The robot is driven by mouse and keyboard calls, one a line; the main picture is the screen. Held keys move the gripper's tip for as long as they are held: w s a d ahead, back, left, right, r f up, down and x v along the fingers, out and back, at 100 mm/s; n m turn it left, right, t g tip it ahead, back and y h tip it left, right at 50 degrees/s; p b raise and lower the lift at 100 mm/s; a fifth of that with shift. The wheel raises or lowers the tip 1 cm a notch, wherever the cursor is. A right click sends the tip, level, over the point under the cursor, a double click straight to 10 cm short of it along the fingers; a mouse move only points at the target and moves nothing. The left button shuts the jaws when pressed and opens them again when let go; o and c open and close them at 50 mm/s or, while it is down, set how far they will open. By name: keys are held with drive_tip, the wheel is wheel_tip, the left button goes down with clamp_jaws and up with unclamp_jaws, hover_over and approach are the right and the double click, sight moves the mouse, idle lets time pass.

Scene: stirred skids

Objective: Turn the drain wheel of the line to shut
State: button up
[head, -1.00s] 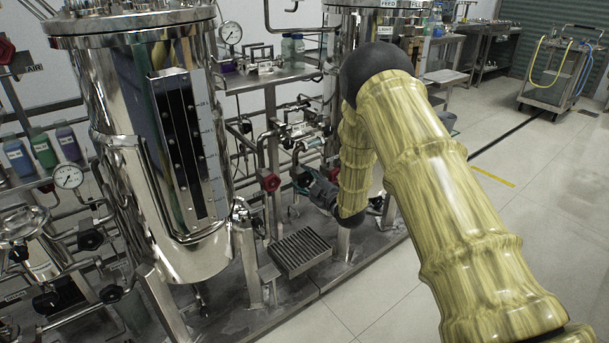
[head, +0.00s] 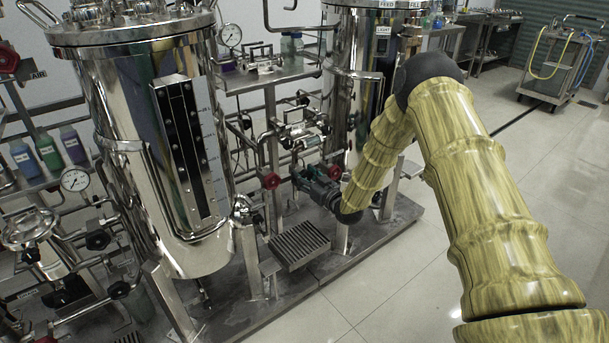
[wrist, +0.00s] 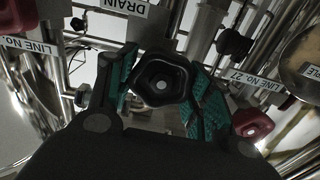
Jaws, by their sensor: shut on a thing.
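The drain wheel (wrist: 161,82) is a black lobed handwheel with a pale centre, just below a white DRAIN label (wrist: 125,5) in the wrist view. My gripper (wrist: 160,90) is shut on this wheel, with a teal pad on either side of its rim. In the head view my gripper (head: 311,183) reaches in among the pipes between the two steel tanks, and the wheel is too small and covered to make out there. White LINE NO. tags hang at the left (wrist: 28,46) and right (wrist: 262,84) in the wrist view.
A red handwheel (wrist: 252,124) sits close to the right finger. Another black knob (wrist: 234,42) is above it. A grated step (head: 298,246) lies below. Open floor lies right.

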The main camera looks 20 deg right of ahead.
drive_tip(key=shift+d+m, duration=0.15)
drive_tip(key=shift+m, duration=1.25)
drive_tip(key=o, duration=1.1)
drive_tip(key=shift+f, duration=0.1)
drive_tip(key=shift+c, duration=0.2)
drive_tip(key=v, duration=1.2)
